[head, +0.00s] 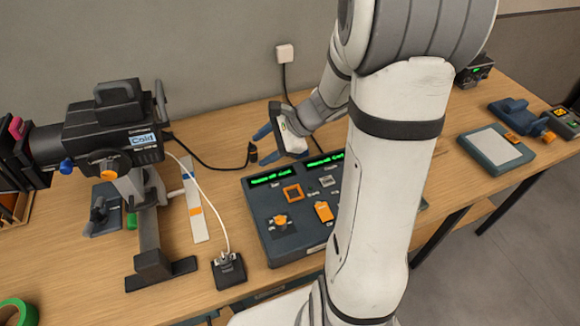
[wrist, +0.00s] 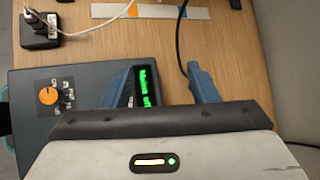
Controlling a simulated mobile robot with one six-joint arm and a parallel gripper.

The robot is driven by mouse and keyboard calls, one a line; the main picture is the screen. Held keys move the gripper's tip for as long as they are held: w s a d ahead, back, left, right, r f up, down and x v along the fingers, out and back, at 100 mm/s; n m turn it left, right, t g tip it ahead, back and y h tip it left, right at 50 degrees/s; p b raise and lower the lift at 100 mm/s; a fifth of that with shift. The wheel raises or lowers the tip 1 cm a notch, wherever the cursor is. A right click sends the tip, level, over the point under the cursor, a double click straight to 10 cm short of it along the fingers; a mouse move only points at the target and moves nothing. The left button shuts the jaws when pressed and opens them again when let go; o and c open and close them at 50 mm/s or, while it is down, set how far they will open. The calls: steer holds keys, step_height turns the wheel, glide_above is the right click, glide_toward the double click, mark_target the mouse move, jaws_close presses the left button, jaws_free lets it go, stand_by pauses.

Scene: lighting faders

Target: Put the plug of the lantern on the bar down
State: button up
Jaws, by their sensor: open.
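The lantern (head: 112,135) is a black lamp with a "Cold" label, mounted on a grey stand at the left. A black cable (head: 205,166) runs from beside it over the table to a small black plug-like end (head: 252,153) by my fingertips. My gripper (head: 262,146) is open, with blue fingers, above the back of the table beyond the console. In the wrist view, the fingers (wrist: 164,80) are apart and the black cable (wrist: 184,40) passes close to the right finger; its end is hidden there. I see nothing clearly held.
The console (head: 285,225) with green displays stands below my gripper. A black socket box (head: 229,271) with a white cable plugged in lies in front of the lantern. A wall socket (head: 285,53) is behind. A grey-screened panel (head: 495,148) is at right.

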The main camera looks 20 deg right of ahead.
steer(key=s+r+n+h, duration=0.4)
steer(key=s+r+n, duration=0.1)
steer(key=s+n, duration=0.3)
steer(key=s+r+n+h, duration=0.4)
steer(key=s+n, duration=0.5)
steer(key=shift+s+r+n+g, duration=0.2)
steer(key=shift+r+n+g, duration=0.1)
steer(key=shift+r+n, duration=0.1)
